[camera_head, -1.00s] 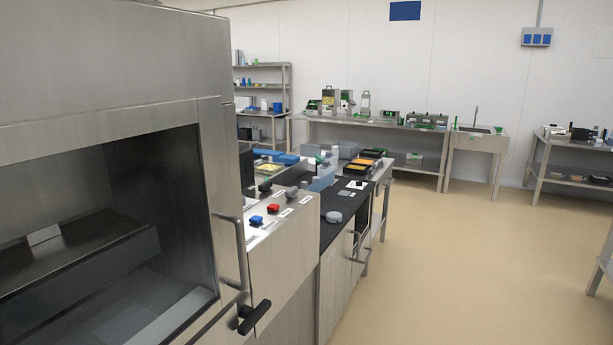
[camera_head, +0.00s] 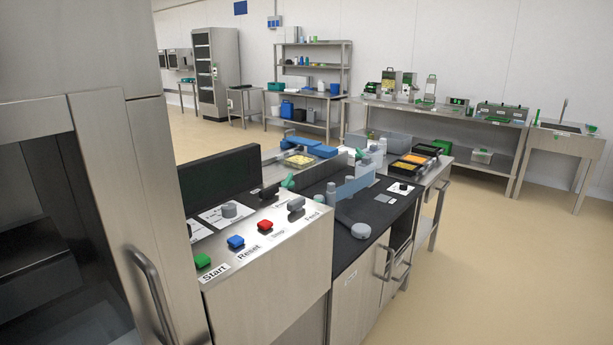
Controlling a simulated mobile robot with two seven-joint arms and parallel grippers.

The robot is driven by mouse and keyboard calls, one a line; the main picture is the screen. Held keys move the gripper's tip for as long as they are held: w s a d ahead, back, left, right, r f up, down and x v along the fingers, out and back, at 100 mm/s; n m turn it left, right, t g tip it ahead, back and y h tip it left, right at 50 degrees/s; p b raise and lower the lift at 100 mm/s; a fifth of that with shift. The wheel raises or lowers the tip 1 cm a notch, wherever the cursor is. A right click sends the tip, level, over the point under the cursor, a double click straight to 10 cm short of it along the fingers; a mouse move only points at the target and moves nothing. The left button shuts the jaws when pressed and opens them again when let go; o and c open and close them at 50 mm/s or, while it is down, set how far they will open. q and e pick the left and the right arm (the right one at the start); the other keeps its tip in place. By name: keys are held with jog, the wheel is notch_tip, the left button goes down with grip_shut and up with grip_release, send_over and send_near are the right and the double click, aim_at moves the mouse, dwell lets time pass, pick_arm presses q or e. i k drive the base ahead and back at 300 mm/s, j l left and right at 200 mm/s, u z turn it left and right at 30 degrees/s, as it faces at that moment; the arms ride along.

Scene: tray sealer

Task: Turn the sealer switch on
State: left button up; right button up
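A steel control panel (camera_head: 262,245) stands in the foreground. Along its front are a green Start button (camera_head: 202,261), a blue Reset button (camera_head: 236,242), a red Stop button (camera_head: 265,226) and a grey knob (camera_head: 296,204) by the Feed label. Behind them are a round grey knob (camera_head: 229,210) on a white plate and a dark knob (camera_head: 270,192). Another dark knob sits on a small white plate (camera_head: 401,188) on the black worktop to the right. I cannot tell which of these is the sealer switch, nor its setting. Neither gripper is in view.
A large steel machine with a bar handle (camera_head: 152,290) fills the left foreground. The black worktop (camera_head: 372,212) holds a round grey object (camera_head: 360,230) and a blue-grey unit (camera_head: 358,184). Black trays (camera_head: 408,164) with orange and yellow contents lie beyond. Open floor (camera_head: 500,270) is on the right.

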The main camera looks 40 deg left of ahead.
aim_at(268, 193)
jog(key=i+u, duration=0.1)
jog(key=i, duration=0.45)
jog(key=i+l+u, duration=0.1)
jog(key=i, duration=0.5)
jog(key=i+l+u, duration=0.1)
jog(key=i+u, duration=0.3)
jog(key=i+l+u, duration=0.15)
jog(key=u, duration=0.25)
jog(key=i+l+u, duration=0.3)
jog(key=u, duration=0.15)
jog(key=i+l+u, duration=0.2)
jog(key=l+u, duration=0.2)
jog(key=i+l+u, duration=0.25)
jog(key=l+u, duration=0.2)
jog(key=l, duration=0.2)
jog(key=l+u, duration=0.25)
jog(key=i+l, duration=0.05)
jog(key=l, duration=0.05)
